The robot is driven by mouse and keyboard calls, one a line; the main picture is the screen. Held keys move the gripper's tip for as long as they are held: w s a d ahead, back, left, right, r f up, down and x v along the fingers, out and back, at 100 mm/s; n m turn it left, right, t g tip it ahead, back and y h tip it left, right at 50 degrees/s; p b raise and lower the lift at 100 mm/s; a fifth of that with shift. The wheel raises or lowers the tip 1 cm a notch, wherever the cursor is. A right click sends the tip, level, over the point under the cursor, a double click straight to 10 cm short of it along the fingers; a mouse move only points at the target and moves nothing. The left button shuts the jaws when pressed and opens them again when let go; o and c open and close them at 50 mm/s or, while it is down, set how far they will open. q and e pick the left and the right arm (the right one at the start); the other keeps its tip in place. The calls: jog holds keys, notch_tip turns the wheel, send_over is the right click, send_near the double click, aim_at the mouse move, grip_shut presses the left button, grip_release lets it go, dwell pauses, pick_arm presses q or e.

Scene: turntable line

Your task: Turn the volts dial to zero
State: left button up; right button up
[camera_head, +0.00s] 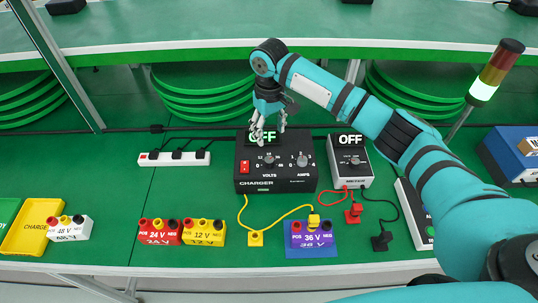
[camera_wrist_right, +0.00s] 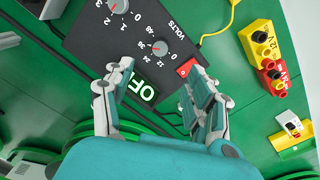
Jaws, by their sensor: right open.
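The charger (camera_head: 250,184) is a black box on the green table with a VOLTS dial (camera_head: 268,160) on the left and an AMPS dial (camera_head: 302,160) on the right. Its display reads OFF. In the wrist view the volts dial (camera_wrist_right: 159,48) is a grey knob with a scale marked 0 to 48; I cannot tell its pointer's setting for sure. My right gripper (camera_head: 268,132) is above the charger's display, behind the volts dial. In the wrist view its fingers (camera_wrist_right: 152,80) are spread, with nothing between them, apart from the knob. My left gripper is out of view.
A red switch (camera_head: 245,167) sits left of the dial. The meter (camera_head: 351,167) stands right of the charger. Purple (camera_head: 312,238), yellow (camera_head: 204,235) and red (camera_head: 160,234) battery packs and cables lie in front. A power strip (camera_head: 174,158) is at left.

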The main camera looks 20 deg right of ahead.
aim_at(269, 159)
notch_tip(269, 159, down, 11)
jog(key=shift+f+p, duration=0.15)
jog(key=shift+p, duration=0.6)
jog(key=shift+f, duration=0.45)
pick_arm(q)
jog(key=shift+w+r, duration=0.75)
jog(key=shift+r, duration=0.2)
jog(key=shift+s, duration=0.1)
pick_arm(e)
jog(key=c, duration=1.1)
